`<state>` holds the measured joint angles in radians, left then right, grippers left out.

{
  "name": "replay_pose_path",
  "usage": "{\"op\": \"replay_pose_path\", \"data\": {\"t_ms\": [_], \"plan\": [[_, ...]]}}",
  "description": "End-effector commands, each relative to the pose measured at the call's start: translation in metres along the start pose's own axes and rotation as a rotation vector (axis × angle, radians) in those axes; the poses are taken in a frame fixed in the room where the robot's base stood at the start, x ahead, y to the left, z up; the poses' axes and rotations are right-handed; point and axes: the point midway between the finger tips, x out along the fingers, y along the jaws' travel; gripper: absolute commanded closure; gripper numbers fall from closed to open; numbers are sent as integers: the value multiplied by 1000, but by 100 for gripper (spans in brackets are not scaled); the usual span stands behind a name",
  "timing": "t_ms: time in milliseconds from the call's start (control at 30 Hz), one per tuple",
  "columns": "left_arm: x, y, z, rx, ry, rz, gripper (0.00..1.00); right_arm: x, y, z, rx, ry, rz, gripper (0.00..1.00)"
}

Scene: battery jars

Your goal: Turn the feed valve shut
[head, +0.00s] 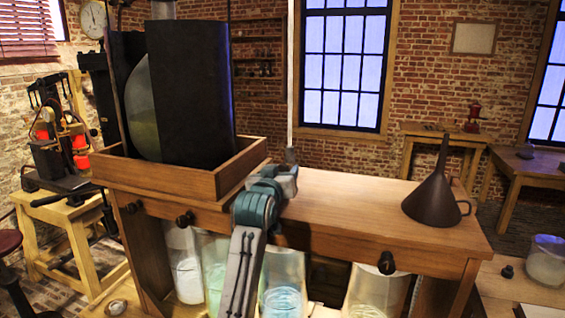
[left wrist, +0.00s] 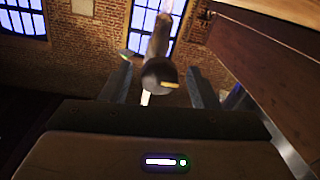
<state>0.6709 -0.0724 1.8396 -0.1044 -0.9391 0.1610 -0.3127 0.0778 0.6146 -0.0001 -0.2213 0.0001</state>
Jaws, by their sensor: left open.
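A dark round knob with a yellow bar mark (left wrist: 160,75) faces me in the left wrist view, on the end of a brownish stem. It looks like the feed valve; I cannot make it out in the head view. My left gripper (left wrist: 158,88) is open, with one finger on each side of the knob in that picture and visible gaps. I cannot tell whether the knob is between the fingertips or beyond them. In the head view the left gripper (head: 290,159) is by the tray's right end, small and partly hidden by its own wrist. My right gripper is not in view.
A wooden tray (head: 240,167) with a dark panel (head: 190,90) and a glass globe (head: 143,105) stands on the bench (head: 345,200). A dark funnel (head: 435,193) stands on the right. Glass jars (head: 283,285) stand below. The bench top between tray and funnel is clear.

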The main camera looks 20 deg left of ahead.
Motion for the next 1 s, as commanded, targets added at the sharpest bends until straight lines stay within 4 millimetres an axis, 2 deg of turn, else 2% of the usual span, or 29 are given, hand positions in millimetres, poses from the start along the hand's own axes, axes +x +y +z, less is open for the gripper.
{"op": "replay_pose_path", "data": {"t_ms": [100,200,467,567,700,1000], "plan": [[12,0,-1,0,-1,-1,45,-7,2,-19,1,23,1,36],[16,0,0,0,0,0,45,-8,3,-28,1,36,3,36],[17,0,1,0,1,0,45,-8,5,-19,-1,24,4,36],[17,0,1,0,1,0,61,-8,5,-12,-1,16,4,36],[17,0,1,0,1,0,88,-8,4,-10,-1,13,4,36],[17,0,1,25,2,0,89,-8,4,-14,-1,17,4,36]]}}
